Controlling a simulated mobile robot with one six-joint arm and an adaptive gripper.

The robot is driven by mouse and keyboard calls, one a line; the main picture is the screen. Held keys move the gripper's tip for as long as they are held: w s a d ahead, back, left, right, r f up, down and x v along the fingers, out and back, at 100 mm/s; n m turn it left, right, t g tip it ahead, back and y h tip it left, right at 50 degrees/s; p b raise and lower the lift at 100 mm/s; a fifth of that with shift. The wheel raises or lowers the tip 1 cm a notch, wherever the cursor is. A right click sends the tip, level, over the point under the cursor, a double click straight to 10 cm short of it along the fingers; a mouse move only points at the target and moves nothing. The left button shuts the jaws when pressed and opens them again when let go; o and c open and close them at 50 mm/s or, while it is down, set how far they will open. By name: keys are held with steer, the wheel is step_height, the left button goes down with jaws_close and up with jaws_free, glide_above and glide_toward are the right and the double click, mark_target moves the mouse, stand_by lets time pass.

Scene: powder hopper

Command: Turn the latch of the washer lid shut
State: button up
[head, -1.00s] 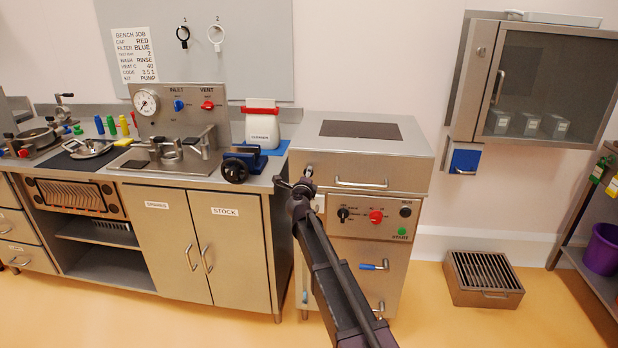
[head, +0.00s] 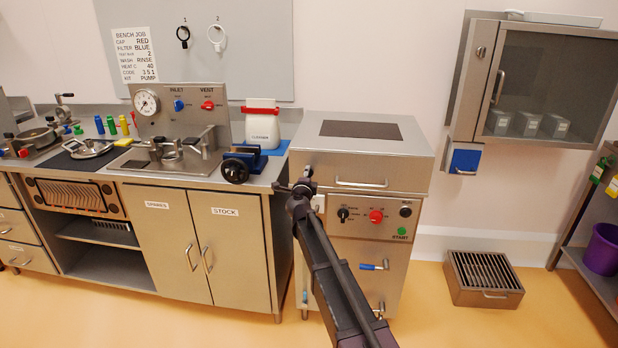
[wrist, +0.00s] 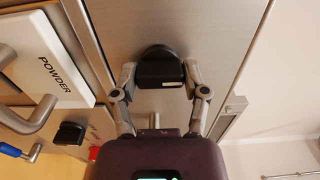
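The washer (head: 350,240) stands right of the bench, with its steel lid (head: 380,168) lying down flat on top. My gripper (head: 305,178) is at the left end of the lid's front, small and dark in the head view. In the wrist view, the black latch (wrist: 160,70) sits on the steel front between the two fingertips of my gripper (wrist: 160,76). The fingertips lie close against both sides of the latch and appear to hold it. My gripper hides most of the latch in the head view.
The white powder drawer (wrist: 45,55) with its bar handle lies close beside the latch in the wrist view. The lid's handle (head: 360,184) is right of my gripper. Knobs and a green start button (head: 402,231) sit below. The bench with a blue clamp (head: 240,160) stands left.

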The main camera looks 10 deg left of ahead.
steer(key=o, duration=0.3)
steer(key=shift+s, duration=0.1)
steer(key=s, duration=1.1)
steer(key=shift+s+a, duration=0.2)
steer(key=shift+s, duration=0.2)
